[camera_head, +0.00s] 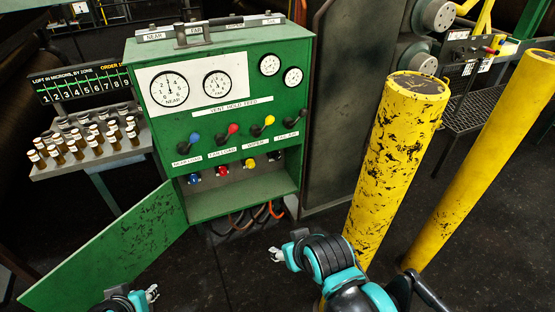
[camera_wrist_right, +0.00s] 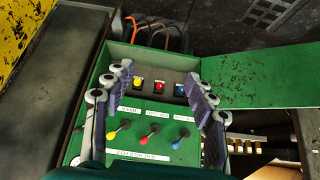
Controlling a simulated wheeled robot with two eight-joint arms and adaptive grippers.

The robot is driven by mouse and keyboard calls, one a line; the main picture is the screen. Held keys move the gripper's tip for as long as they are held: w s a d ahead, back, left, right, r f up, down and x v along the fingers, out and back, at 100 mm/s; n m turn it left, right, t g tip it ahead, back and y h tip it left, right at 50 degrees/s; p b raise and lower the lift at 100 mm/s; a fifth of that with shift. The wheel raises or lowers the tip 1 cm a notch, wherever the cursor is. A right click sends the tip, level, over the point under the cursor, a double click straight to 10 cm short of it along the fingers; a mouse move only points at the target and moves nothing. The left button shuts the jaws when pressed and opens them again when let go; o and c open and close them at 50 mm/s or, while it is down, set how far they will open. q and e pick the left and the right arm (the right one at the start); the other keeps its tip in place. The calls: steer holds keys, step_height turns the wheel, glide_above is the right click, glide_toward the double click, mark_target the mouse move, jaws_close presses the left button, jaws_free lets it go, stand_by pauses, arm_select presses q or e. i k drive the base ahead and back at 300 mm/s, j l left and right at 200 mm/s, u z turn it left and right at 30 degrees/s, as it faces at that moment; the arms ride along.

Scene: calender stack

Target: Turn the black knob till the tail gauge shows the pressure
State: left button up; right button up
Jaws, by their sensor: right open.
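The green control cabinet (camera_head: 230,122) stands ahead with its lower door (camera_head: 120,245) swung open to the left. In its lower recess sit a blue knob (camera_head: 193,178), a red knob (camera_head: 221,170), a yellow knob (camera_head: 249,163) and, at the right, the black knob (camera_head: 274,156). The small gauge at the far right (camera_head: 293,76) may be the tail gauge; its label is unreadable. My right gripper (camera_head: 276,255) is open and empty, low in front of the cabinet. In the right wrist view, its fingers (camera_wrist_right: 159,73) frame the knobs; the black one is hidden. My left gripper (camera_head: 152,293) is low left, fingers unclear.
Blue, red, yellow and black levers (camera_head: 231,129) project above the recess. Yellow posts (camera_head: 395,160) stand close on the right. A table with several small jars (camera_head: 85,140) is at the left. Hoses (camera_head: 255,215) hang below the cabinet.

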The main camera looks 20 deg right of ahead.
mark_target(276, 156)
steer(key=i+j+z, duration=0.25)
steer(key=z, duration=0.2)
steer(key=i+j+z, duration=0.25)
steer(key=z, duration=0.2)
steer(key=i+j+z, duration=0.25)
steer(key=j, duration=0.15)
